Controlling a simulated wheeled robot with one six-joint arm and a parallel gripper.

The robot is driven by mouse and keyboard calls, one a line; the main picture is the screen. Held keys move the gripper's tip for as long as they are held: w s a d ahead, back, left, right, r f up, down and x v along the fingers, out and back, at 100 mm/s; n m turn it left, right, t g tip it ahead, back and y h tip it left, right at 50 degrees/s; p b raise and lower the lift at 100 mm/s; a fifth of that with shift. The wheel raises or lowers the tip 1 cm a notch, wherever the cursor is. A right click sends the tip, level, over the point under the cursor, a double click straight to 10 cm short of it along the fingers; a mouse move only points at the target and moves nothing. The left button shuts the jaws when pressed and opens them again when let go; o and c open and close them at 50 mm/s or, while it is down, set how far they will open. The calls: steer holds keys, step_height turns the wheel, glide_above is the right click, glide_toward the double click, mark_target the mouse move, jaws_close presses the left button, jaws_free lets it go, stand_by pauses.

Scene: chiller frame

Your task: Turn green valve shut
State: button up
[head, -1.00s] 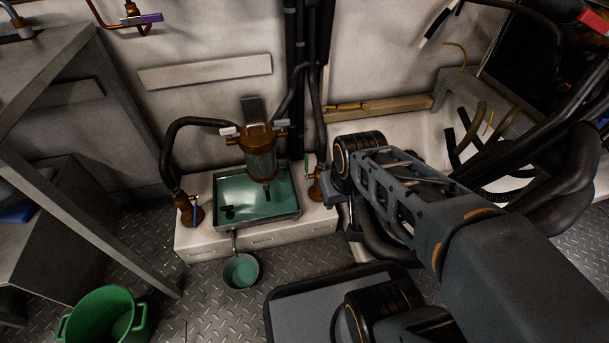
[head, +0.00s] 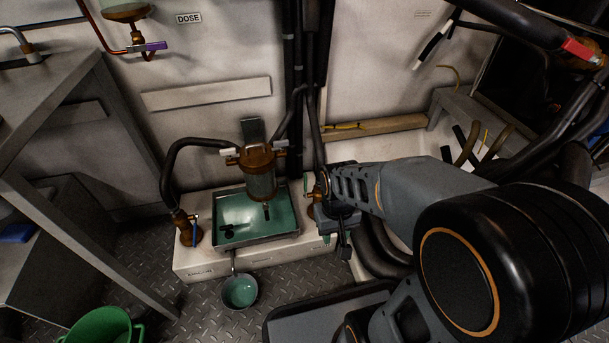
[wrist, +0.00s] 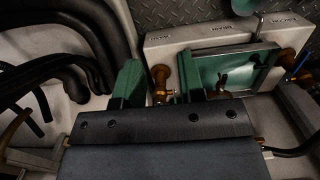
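The green valve (head: 306,187) is a brass body with a thin upright green handle, just right of the green-filled tray (head: 254,240). My gripper (head: 336,228) is beside it on its right and partly covers its body in the head view. In the wrist view my gripper (wrist: 160,68) has its two green fingers spread apart. The valve's brass body (wrist: 160,82) shows in the gap between them, with no clear contact. The green handle is hard to make out in the wrist view, and its lower part is hidden by the gripper body.
A brass filter housing (head: 259,172) stands over the tray. A blue-handled valve (head: 188,228) is at the tray's left. A small pan (head: 240,290) and a green bucket (head: 102,328) are on the floor. Thick black hoses (head: 378,250) run close to my gripper's right.

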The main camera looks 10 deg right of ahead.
steer(key=w+f+t+p, duration=0.1)
steer(key=w+f, duration=0.2)
steer(key=f, duration=0.4)
steer(key=w+f+p, duration=0.1)
steer(key=w+f, duration=0.3)
steer(key=f, duration=0.3)
steer(key=t, duration=1.8)
glide_toward(306, 180)
steer(key=w+b, duration=0.3)
steer(key=w, duration=0.9)
steer(key=shift+w+r, duration=0.15)
steer(key=shift+w, duration=0.25)
jaws_close()
